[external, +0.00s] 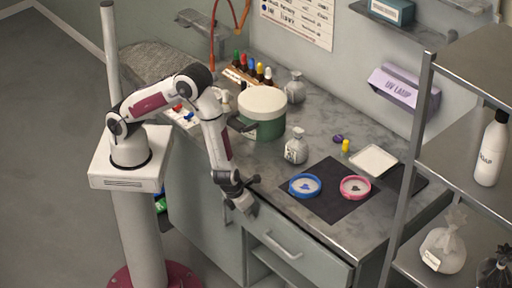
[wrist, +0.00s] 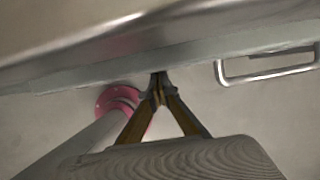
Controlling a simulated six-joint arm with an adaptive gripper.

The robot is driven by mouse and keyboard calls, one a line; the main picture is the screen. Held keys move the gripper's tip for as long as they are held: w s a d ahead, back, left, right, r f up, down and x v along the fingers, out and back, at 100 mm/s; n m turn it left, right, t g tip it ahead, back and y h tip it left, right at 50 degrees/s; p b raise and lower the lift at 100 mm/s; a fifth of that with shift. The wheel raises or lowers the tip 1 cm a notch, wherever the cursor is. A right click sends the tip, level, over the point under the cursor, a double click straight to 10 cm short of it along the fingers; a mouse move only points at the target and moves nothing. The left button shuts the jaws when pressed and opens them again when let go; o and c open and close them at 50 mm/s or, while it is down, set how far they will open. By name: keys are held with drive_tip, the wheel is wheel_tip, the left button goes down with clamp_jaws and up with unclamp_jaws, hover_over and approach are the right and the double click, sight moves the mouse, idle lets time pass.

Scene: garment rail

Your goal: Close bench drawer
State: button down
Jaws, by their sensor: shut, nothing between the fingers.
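The bench drawer (external: 308,262) has a grey front with a silver bar handle (external: 283,246), below the front edge of the worktop. The handle also shows in the wrist view (wrist: 268,78), at the right. I cannot tell clearly how far the drawer stands out from the bench. My gripper (external: 244,204) is shut and empty. It points down at the bench front, by the left end of the drawer and left of the handle. In the wrist view my fingertips (wrist: 158,82) meet close to the grey front's edge; contact is unclear.
On the worktop (external: 330,226) stand a green tub with a white lid (external: 263,112), grey bottles (external: 296,146), and blue (external: 305,185) and pink (external: 355,187) dishes on a dark mat. A metal shelf rack (external: 408,165) stands at the right.

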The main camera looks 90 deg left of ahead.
drive_tip(key=shift+s+d, duration=0.1)
idle(0.3)
drive_tip(key=s+d+r, duration=0.5)
drive_tip(key=r, duration=0.4)
drive_tip(key=shift+s+d+r, duration=0.15)
idle(0.6)
drive_tip(key=shift+d, duration=0.15)
idle(0.3)
